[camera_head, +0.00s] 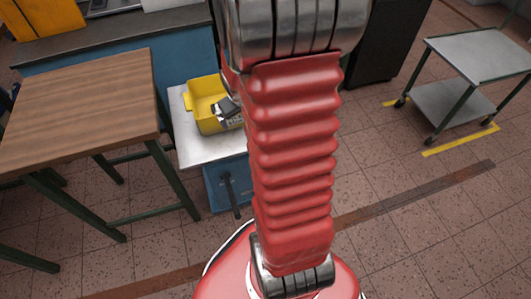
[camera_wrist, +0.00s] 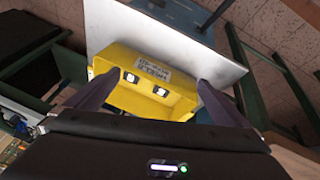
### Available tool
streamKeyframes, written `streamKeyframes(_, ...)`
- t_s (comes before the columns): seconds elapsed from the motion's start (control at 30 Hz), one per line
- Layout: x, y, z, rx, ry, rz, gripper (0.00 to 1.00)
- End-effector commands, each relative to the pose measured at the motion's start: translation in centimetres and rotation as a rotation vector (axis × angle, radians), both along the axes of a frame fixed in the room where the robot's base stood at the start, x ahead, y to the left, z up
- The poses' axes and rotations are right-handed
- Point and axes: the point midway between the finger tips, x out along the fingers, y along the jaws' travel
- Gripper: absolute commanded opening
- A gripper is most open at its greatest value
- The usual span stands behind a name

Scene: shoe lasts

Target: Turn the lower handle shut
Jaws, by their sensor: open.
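A dark upright lever-like handle (camera_head: 230,194) shows on the front of a blue cabinet (camera_head: 214,190), below a pale top (camera_head: 195,155). In the wrist view a dark bar (camera_wrist: 216,14) crosses the blue face at the top. Whether it is the same handle, and how far it is turned, I cannot tell. My gripper (camera_wrist: 157,80) is open, its two dark fingers spread in front of a yellow bin (camera_wrist: 150,62), with nothing seen held between them. In the head view my red arm hides part of the cabinet, and I cannot make out the gripper clearly.
The yellow bin (camera_head: 204,88) stands on the pale top with dark and grey items at it. A wooden table (camera_head: 85,105) is close on the left. A grey trolley (camera_head: 480,52) stands at the right, with open tiled floor (camera_head: 420,215) before it.

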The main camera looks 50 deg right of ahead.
Motion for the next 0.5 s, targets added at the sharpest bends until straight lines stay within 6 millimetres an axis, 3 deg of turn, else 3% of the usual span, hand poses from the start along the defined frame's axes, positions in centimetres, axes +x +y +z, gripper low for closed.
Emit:
streamKeyframes(0.2,-1.6,-4.3,-5.8,0.013,0.018,-0.035,1.0)
streamKeyframes(0.5,-4.8,-8.7,-13.9,0.044,0.024,-0.073,1.0)
